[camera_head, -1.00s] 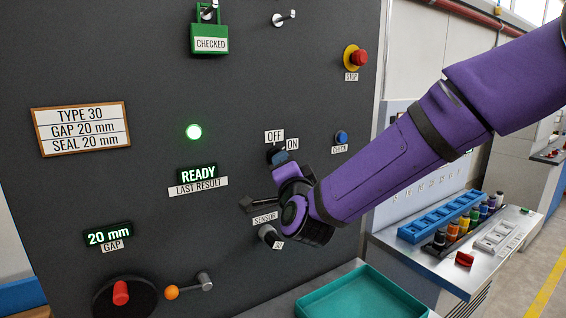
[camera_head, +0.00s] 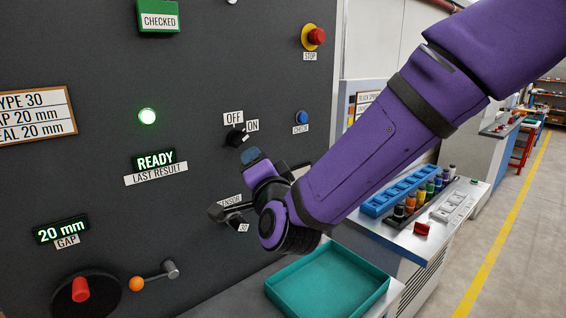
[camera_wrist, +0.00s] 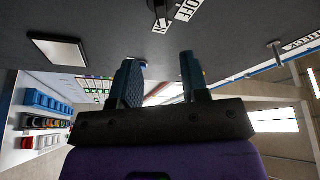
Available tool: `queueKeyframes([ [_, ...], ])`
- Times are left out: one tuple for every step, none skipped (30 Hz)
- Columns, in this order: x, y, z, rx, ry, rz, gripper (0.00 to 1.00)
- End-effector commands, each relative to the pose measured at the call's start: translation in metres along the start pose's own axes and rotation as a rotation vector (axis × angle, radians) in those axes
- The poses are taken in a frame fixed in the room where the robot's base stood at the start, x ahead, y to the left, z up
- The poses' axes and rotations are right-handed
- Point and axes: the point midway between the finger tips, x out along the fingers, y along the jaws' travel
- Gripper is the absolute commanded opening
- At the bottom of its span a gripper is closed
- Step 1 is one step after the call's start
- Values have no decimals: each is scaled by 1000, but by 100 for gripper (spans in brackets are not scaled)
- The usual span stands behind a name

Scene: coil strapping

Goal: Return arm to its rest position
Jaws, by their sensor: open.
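My arm, in a purple sleeve, reaches from the upper right of the head view to the panel. My gripper (camera_head: 236,182) is open and empty, in front of the dark panel (camera_head: 190,70). One blue finger shows just below the OFF/ON knob (camera_head: 235,138), apart from it.
A teal tray (camera_head: 330,285) stands below my gripper. A blue rack (camera_head: 400,192) and several coloured spools lie on the bench to the right. A red stop button (camera_head: 317,36), a blue check button (camera_head: 302,117) and an orange-knobbed lever (camera_head: 137,284) stick out of the panel. The aisle floor is clear.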

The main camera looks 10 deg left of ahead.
Motion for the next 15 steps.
queueKeyframes([
  [0,-1,-10,-29,-11,9,42],
  [0,-1,-16,-52,-24,17,42],
  [-1,-1,-25,-87,-43,33,42],
  [-3,0,-32,-116,-61,48,42],
  [-4,1,-41,-148,-79,64,42],
  [-8,3,-52,-189,-104,88,42],
  [-10,4,-61,-222,-123,108,42],
  [-14,6,-70,-252,-140,127,42],
  [-19,9,-81,-293,-164,156,42],
  [-23,10,-90,-322,-181,177,42],
  [-28,12,-99,-352,-199,200,42],
  [-35,15,-111,-389,-221,232,42],
  [-42,17,-120,-416,-237,256,42],
  [-48,19,-129,-442,-255,281,42],
  [-57,22,-142,-476,-276,316,42],
])
